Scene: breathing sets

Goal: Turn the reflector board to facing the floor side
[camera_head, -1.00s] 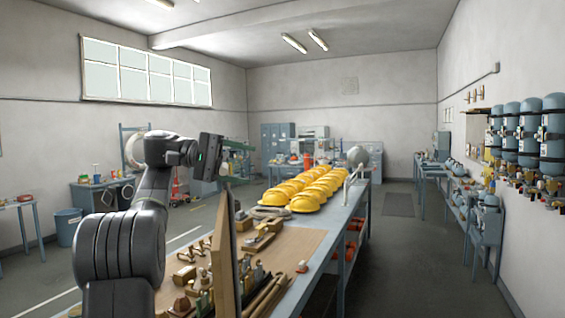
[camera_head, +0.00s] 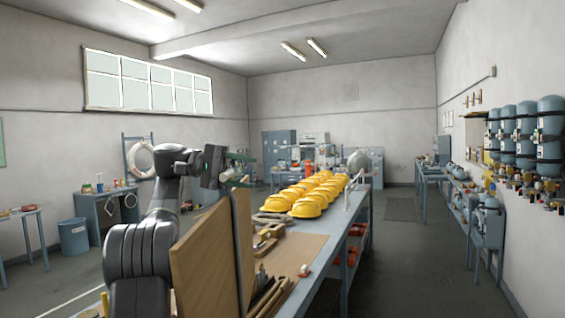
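An upright wooden board (camera_head: 204,262), seemingly the reflector board, stands at the near left end of the workbench, its broad brown face showing. Close along its right side is a narrow upright brown panel (camera_head: 243,245); I cannot tell whether the two are joined. My gripper (camera_head: 219,168) is at the boards' upper edge, close to the top of the wooden board. Whether it touches the board is unclear. Its fingers are too small and dark to tell open from shut. The board's far face is hidden.
The workbench (camera_head: 312,250) holds small wooden pieces (camera_head: 265,240) right of the boards and rows of yellow helmets (camera_head: 306,207) beyond. Blue cylinders (camera_head: 550,130) hang on the right wall. A blue bin (camera_head: 74,238) stands at the left. The right-hand aisle floor is clear.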

